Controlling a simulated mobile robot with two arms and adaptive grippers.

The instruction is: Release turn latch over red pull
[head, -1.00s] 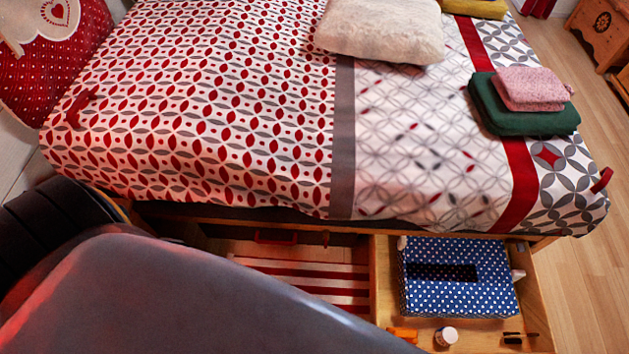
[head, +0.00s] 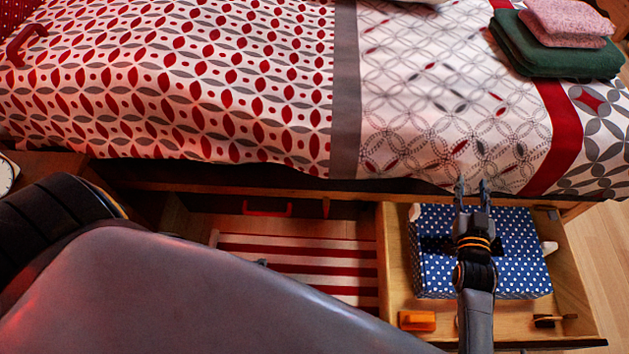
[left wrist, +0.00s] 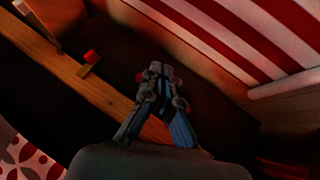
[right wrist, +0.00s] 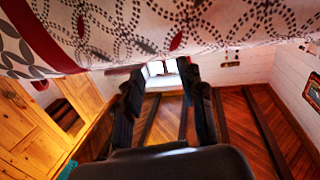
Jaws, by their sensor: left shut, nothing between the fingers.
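The red pull (head: 267,208) is on the dark panel under the bed rail in the head view. The turn latch (head: 326,208), a small wooden piece, hangs from the rail to its right. In the left wrist view the latch (left wrist: 88,66) shows a red end and stands apart from the fingers. My left gripper (left wrist: 158,72) is shut and empty, with reddish bits of the pull partly hidden behind its fingertips. In the head view my left arm hides most of that gripper. My right gripper (head: 472,187) is open and empty over the open drawer.
The open drawer (head: 390,245) holds a blue dotted box (head: 430,275), an orange item (head: 417,320) and a brush (head: 555,321). A red-striped cloth (head: 300,270) lies left of it. The bed (head: 220,90) overhangs the rail. Folded green cloth (head: 550,50) lies on the bed.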

